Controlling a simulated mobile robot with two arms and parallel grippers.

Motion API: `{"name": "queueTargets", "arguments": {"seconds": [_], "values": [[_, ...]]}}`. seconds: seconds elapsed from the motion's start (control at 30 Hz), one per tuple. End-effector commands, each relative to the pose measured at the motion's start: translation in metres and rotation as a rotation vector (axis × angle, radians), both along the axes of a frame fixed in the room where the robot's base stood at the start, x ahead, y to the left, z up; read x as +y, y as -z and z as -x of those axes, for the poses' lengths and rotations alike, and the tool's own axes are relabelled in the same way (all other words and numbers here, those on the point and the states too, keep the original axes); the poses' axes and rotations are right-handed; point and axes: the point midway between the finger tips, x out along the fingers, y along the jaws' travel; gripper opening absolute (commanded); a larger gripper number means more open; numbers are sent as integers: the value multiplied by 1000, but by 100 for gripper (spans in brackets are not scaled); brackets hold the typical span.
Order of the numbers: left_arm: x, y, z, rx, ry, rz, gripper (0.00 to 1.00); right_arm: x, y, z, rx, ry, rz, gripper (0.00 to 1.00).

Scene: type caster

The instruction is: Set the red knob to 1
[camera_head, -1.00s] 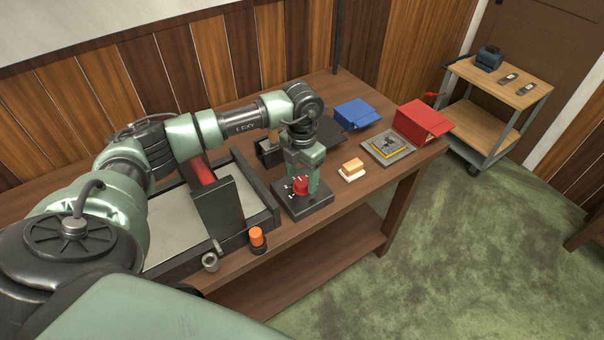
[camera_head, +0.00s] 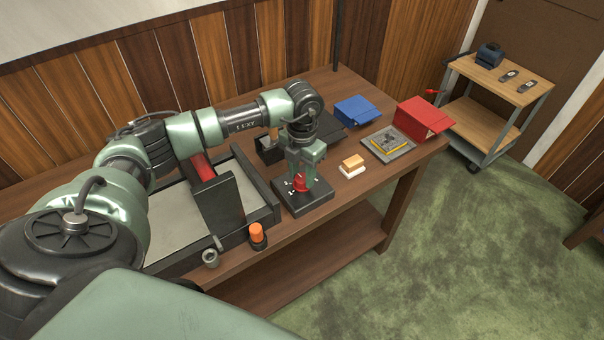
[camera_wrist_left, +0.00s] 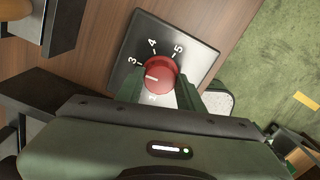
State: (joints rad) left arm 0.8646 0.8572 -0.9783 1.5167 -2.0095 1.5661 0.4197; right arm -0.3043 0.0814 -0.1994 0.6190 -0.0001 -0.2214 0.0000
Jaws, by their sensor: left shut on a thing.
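The red knob (camera_head: 300,182) sits on a dark square dial plate (camera_head: 310,202) on the wooden table. In the left wrist view the knob (camera_wrist_left: 160,73) has a white pointer line on its left part, and the numerals 3, 4 and 5 show on the plate (camera_wrist_left: 198,58). The pointer aims to the left, below the 3; the lower numerals are mostly hidden, so I cannot tell the exact setting. My left gripper (camera_wrist_left: 160,88) is shut on the knob, one finger on each side. It comes down from above in the head view (camera_head: 301,180). My right gripper is not in view.
A black-rimmed tray (camera_head: 262,187) and an orange-topped button (camera_head: 257,233) are left of the dial. A butter-like block (camera_head: 352,164), a grey plate (camera_head: 388,145), a blue box (camera_head: 357,111) and a red box (camera_head: 421,119) are to the right. A cart (camera_head: 495,85) stands beyond.

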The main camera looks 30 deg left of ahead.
Motion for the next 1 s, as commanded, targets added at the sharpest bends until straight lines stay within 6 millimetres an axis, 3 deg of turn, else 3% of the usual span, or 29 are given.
{"name": "queueTargets", "arguments": {"seconds": [1.0], "values": [[1,-2,-1,-3,-922,2,0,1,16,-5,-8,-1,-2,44]]}}
